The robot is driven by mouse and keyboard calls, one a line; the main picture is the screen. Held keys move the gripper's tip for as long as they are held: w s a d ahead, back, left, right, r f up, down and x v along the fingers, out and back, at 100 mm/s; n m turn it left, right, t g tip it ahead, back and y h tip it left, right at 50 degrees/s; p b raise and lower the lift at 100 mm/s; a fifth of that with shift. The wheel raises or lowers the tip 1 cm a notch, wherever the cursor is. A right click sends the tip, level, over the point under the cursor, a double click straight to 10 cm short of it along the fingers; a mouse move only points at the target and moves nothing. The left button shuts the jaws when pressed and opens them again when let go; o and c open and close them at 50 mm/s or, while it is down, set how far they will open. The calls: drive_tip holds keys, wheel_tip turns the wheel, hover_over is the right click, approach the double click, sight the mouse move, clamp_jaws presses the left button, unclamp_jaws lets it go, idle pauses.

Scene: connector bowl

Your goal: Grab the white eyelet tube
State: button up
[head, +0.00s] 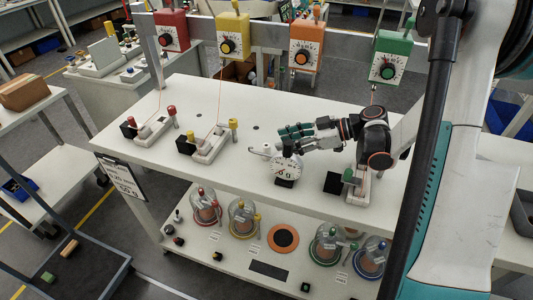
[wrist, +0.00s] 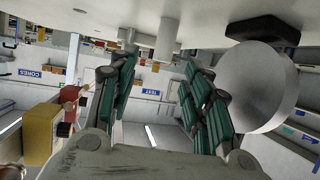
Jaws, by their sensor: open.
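My gripper (head: 284,138) is open over the middle of the white table, its teal fingers pointing left in the head view. In the wrist view my gripper (wrist: 160,62) has its two fingers apart, with nothing held between them. A plain white cylinder (wrist: 167,38), which looks like the white eyelet tube, shows beyond the gap between the fingertips, apart from them. That view looks upside down, with the tabletop along its upper edge. In the head view a small white piece (head: 262,150) shows just left of the fingers; I cannot tell whether it is the same tube.
A round white dial gauge (head: 286,169) on a black base stands close beside my fingers; its disc (wrist: 256,86) fills the wrist view's right. Red-knobbed (head: 154,126) and yellow-knobbed (head: 208,143) fixtures stand left, a green-knobbed one (head: 359,188) right. Coloured dial boxes hang behind.

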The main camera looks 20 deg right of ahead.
sight(266, 152)
drive_tip(key=b+x, duration=0.1)
drive_tip(key=x, duration=0.3)
drive_tip(key=shift+s+f+b, duration=0.25)
drive_tip(key=shift+b, duration=0.1)
drive_tip(key=shift+w+a, duration=0.2)
drive_tip(key=shift+a, duration=0.1)
drive_tip(key=c, duration=1.1)
drive_tip(key=shift+o, duration=0.2)
drive_tip(key=shift+r, duration=0.15)
